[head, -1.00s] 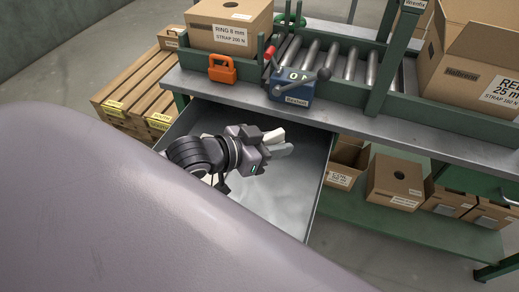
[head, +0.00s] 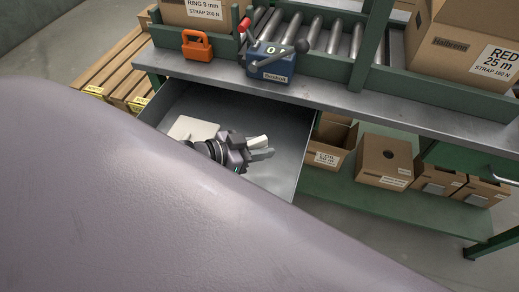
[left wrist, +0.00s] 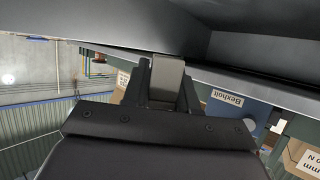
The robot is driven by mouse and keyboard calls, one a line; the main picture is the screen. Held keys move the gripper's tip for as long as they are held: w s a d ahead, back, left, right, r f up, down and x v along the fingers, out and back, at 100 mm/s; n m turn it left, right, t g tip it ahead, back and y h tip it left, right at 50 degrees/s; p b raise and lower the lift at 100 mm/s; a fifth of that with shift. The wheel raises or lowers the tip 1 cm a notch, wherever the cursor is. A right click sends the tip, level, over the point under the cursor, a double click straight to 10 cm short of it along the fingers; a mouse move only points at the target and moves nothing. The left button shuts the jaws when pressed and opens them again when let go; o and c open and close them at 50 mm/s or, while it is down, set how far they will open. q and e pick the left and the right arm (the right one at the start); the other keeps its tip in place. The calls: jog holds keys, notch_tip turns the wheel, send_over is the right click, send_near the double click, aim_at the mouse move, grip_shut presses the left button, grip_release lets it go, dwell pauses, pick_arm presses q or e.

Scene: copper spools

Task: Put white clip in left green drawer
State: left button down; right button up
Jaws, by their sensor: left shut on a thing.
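The left green drawer (head: 286,135) stands pulled out under the bench, its grey inside bare on the right. My left gripper (head: 258,149) is over or inside the drawer, fingers pointing right, shut on the white clip (head: 257,141). In the left wrist view the clip (left wrist: 166,78) shows as a shaded grey block between the two fingers. I cannot tell whether the clip touches the drawer floor. My right gripper is not in view.
A pale flat object (head: 192,130) lies in the drawer's left part. On the bench above stand an orange padlock-shaped thing (head: 198,46), a blue device (head: 271,66) and a roller track (head: 314,32). Cardboard boxes (head: 383,160) sit on the lower shelf. My large arm link covers the lower left.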

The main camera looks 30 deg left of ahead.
pick_arm(q)
notch_tip(320, 180, down, 7)
jog(key=shift+r+b, duration=0.1)
jog(key=shift+b, duration=0.6)
jog(key=shift+f+b, duration=0.3)
jog(key=shift+f, duration=0.2)
